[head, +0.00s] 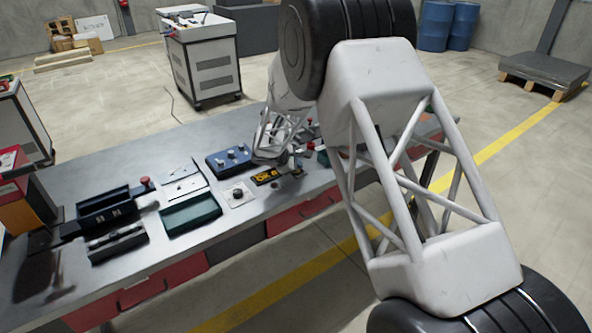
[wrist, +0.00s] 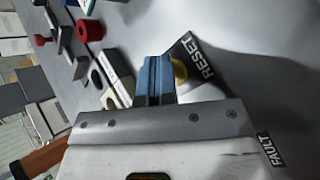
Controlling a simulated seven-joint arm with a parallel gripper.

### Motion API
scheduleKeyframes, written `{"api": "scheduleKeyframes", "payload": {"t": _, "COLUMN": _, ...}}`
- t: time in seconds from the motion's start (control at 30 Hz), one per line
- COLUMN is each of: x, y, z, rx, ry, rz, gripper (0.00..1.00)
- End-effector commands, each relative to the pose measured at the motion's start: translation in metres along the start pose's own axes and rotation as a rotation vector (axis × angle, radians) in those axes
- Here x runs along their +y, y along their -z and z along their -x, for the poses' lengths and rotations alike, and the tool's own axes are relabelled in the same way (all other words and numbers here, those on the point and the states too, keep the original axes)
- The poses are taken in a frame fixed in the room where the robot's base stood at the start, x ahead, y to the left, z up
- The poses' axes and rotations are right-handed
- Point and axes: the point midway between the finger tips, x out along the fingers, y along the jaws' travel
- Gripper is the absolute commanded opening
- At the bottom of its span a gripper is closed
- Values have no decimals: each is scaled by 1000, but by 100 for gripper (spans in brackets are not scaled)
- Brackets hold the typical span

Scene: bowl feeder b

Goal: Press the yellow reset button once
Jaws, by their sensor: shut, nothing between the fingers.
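The yellow reset button (wrist: 180,72) shows in the wrist view, partly hidden behind my fingers. It sits beside a black label plate reading RESET (wrist: 202,62). My gripper (wrist: 156,72) has its two blue fingers shut together with nothing between them. The fingertips are just left of the button in the picture, very near it; I cannot tell whether they touch it. In the head view my gripper (head: 297,166) is low over the right part of the workbench, and I cannot make out the yellow button there.
A FAULT label (wrist: 272,150) lies right of the gripper. A white block (wrist: 118,78) and a red round part (wrist: 89,30) are close by on the left. On the workbench (head: 110,165) stand a blue knob box (head: 229,157), a green tray (head: 190,216) and black fixtures.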

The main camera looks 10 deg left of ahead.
Motion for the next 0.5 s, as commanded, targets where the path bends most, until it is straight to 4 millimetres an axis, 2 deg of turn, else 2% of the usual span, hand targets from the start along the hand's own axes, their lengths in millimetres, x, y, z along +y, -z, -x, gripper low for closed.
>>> {"api": "scheduleKeyframes", "payload": {"t": 0.5, "x": 6, "y": -6, "z": 8, "rx": 0, "ry": 1, "rz": 0, "gripper": 0}}
